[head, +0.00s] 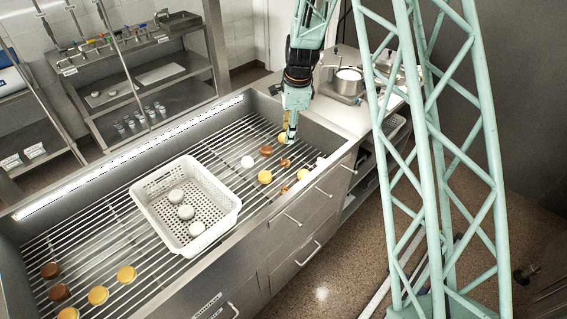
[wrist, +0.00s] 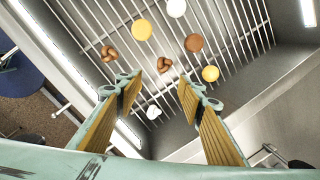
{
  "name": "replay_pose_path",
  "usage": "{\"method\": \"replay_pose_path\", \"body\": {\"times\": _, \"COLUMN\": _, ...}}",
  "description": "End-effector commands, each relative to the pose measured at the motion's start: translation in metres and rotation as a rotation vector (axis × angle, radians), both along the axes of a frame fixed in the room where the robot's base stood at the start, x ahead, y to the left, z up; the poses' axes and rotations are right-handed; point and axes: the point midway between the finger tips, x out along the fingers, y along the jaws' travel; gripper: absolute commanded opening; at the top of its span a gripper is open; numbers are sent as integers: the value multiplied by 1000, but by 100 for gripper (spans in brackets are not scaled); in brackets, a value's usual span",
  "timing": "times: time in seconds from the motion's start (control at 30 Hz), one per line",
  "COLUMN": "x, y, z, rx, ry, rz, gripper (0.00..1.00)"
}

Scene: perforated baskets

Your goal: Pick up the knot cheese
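Two brown knot cheeses lie on the slatted rack. One knot cheese (wrist: 164,65) shows just beyond the gap between my fingertips in the wrist view, and in the head view (head: 285,163) it is small, below my gripper's tip. The other knot cheese (wrist: 109,53) lies to its left in the wrist view, beyond the left finger. My gripper (wrist: 158,92) is open and empty, its yellow-padded fingers spread apart. In the head view my gripper (head: 290,131) points down over the far right end of the rack, partly hiding a yellow round cheese. Its exact height is hard to tell.
A brown round cheese (wrist: 194,43), yellow ones (wrist: 210,73) (wrist: 141,29) and white pieces (wrist: 176,8) (wrist: 153,112) lie around the knots. A white perforated basket (head: 153,213) holds white cheeses on the rack. The metal trough wall (head: 325,160) borders the rack.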

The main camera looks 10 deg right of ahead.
Motion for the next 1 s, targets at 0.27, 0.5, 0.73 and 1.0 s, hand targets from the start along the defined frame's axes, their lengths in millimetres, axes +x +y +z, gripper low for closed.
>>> {"method": "replay_pose_path", "body": {"times": 0.27, "x": 17, "y": -2, "z": -50, "rx": 18, "ry": 18, "rz": -109, "gripper": 35}}
{"method": "replay_pose_path", "body": {"times": 0.5, "x": 23, "y": -3, "z": -66, "rx": 25, "ry": 23, "rz": -149, "gripper": 35}}
{"method": "replay_pose_path", "body": {"times": 0.73, "x": 23, "y": -3, "z": -67, "rx": 25, "ry": 24, "rz": -151, "gripper": 35}}
{"method": "replay_pose_path", "body": {"times": 1.0, "x": 23, "y": -3, "z": -71, "rx": 24, "ry": 24, "rz": -151, "gripper": 35}}
